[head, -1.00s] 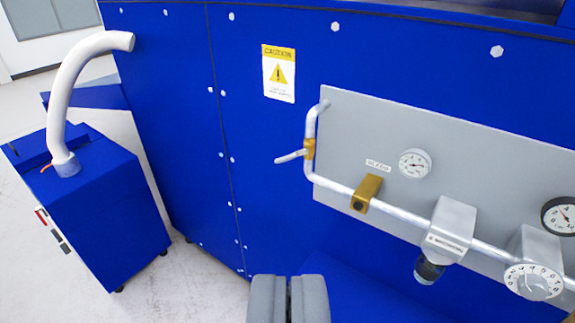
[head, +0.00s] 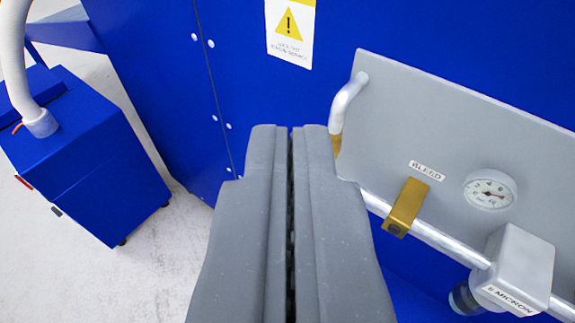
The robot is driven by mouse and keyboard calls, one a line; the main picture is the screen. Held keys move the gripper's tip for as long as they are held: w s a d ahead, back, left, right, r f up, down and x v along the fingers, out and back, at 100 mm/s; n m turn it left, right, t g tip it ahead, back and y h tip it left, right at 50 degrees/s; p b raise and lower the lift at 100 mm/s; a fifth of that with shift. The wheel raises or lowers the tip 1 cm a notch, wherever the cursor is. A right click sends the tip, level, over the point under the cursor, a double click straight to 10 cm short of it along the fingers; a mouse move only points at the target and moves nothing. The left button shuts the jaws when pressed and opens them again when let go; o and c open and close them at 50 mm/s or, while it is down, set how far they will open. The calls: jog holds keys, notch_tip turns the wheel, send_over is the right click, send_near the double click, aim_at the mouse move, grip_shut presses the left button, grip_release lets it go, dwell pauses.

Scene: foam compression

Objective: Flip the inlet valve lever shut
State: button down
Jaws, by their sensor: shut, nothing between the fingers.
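My gripper (head: 290,130) is shut and empty, its grey fingers reaching up the middle of the view. The inlet valve is a brass body (head: 336,145) on the pipe at the left edge of the grey panel. Only a sliver of it shows beside my right fingertip. Its lever is hidden behind my fingers, so I cannot see its angle or whether I touch it. The silver pipe (head: 350,92) bends out of the panel above the valve and runs on below it to the lower right.
On the grey panel (head: 440,120) are a brass bleed fitting (head: 406,205), a dial gauge (head: 490,190) and a filter block (head: 520,265). A blue cabinet with a pale hose (head: 14,70) stands at the left. A caution label (head: 291,30) is on the blue wall.

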jog(key=w+a+f+m+t+y+b, duration=0.1)
jog(key=w+a+f+m+t+b, duration=0.2)
jog(key=w+f, duration=0.5)
jog(key=w+a+f+m+t+b, duration=0.15)
jog(key=w+f+b, duration=0.35)
jog(key=f, duration=0.5)
notch_tip(320, 180, down, 21)
jog(key=m+t+h+b, duration=0.3)
jog(key=m+h+b, duration=0.4)
jog(key=m+b, duration=0.15)
jog(key=d+p+x, duration=0.1)
jog(key=p+x, duration=0.8)
jog(key=x, duration=0.4)
jog(key=shift+d+r, duration=0.15)
jog(key=shift+r, duration=0.15)
jog(key=shift+g, duration=0.25)
